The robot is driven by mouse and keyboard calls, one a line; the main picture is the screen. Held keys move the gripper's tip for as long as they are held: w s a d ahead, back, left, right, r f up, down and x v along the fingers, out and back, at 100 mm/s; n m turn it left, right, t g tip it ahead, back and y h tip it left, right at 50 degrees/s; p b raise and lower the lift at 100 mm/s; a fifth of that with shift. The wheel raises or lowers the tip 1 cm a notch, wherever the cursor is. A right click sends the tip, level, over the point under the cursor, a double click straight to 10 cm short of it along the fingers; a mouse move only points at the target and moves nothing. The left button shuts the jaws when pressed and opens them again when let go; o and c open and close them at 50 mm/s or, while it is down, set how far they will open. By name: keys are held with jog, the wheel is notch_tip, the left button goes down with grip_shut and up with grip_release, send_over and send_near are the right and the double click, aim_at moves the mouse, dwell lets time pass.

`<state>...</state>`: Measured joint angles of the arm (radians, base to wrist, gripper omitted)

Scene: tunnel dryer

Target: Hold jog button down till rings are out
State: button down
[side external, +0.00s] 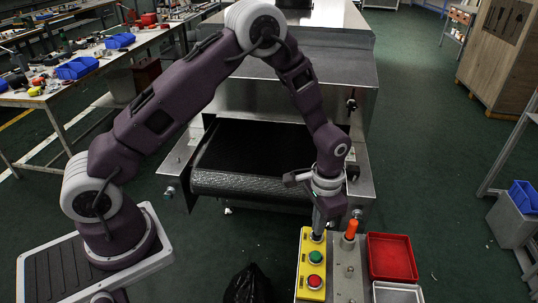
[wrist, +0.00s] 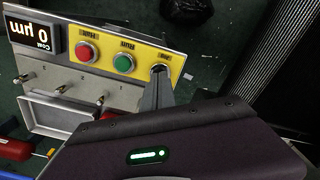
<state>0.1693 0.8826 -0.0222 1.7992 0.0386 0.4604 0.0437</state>
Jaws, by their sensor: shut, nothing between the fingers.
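The yellow control panel (side external: 303,261) stands in front of the dryer belt (side external: 255,150). It carries a red button (side external: 314,281) and a green button (side external: 315,257). The jog button (wrist: 160,68) is at the panel's end beside the green one, partly hidden by my fingers. My gripper (side external: 317,236) is shut and empty, pointing down at the jog button. In the wrist view its fingertips (wrist: 158,76) overlap the button; I cannot tell whether it is pressed in. No rings show on the visible dark belt.
An orange-topped post (side external: 351,229) stands just right of the panel. A black bag (side external: 248,285) is on the floor at left. The wrist view shows a small display (wrist: 35,45).

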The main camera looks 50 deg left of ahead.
jog(key=shift+s+f, duration=0.1)
jog(key=shift+f, duration=0.65)
dwell(5.5)
dwell(0.4)
jog(key=shift+r, duration=3.1)
